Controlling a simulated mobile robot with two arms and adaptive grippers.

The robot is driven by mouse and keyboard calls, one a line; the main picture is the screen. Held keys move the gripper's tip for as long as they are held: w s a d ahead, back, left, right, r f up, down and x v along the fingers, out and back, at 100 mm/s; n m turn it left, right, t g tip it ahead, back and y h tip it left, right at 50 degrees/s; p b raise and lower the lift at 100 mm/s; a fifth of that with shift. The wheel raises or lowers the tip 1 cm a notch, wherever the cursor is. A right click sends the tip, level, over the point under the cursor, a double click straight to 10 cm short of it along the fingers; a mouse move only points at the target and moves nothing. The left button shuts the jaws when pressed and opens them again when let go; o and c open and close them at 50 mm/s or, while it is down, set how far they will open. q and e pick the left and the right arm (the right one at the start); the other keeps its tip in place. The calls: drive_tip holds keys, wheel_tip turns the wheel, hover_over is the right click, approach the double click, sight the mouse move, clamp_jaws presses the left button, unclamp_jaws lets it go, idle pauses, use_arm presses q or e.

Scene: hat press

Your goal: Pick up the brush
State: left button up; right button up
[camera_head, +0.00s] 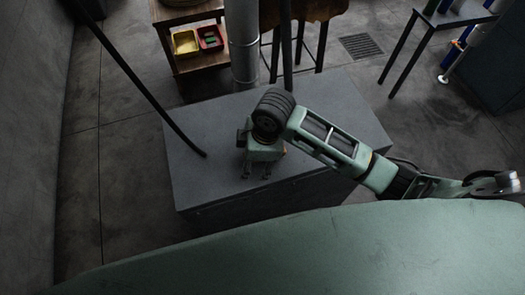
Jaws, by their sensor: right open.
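I cannot make out a brush in the head view; it may be hidden under or behind my right wrist. My right gripper (256,173) points down over the front middle of a grey block-like table (330,110). Its two small dark fingers are apart with nothing visible between them. I cannot tell how high the fingers are above the top. My left gripper is not in view.
A thin dark pole (150,96) slants down to the table's left part. A grey column (242,45) stands behind. A wooden shelf holds a yellow bin (185,43) and a red bin (210,38). The table's left and right top look clear.

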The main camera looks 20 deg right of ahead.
drive_tip(key=w+d+n, duration=0.1)
drive_tip(key=w+d+r+h, duration=0.1)
drive_tip(key=w+d+r+n, duration=0.1)
drive_tip(key=d, duration=0.1)
drive_tip(key=shift+w+r+n+g+h, duration=0.25)
drive_tip(key=shift+w+n+g+h, duration=0.05)
drive_tip(key=shift+w+g+h, duration=0.1)
drive_tip(key=shift+w+d+r, duration=0.1)
drive_tip(key=shift+w+d, duration=0.05)
drive_tip(key=shift+d, duration=0.15)
drive_tip(key=f+p, duration=0.1)
drive_tip(key=f, duration=0.2)
drive_tip(key=f+p, duration=0.1)
drive_tip(key=f, duration=0.2)
drive_tip(key=shift+w+f, duration=0.2)
drive_tip(key=shift+f, duration=0.15)
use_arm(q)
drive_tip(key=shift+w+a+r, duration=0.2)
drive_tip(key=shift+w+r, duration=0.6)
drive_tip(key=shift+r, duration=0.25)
use_arm(e)
drive_tip(key=shift+f, duration=0.4)
drive_tip(key=c, duration=1.3)
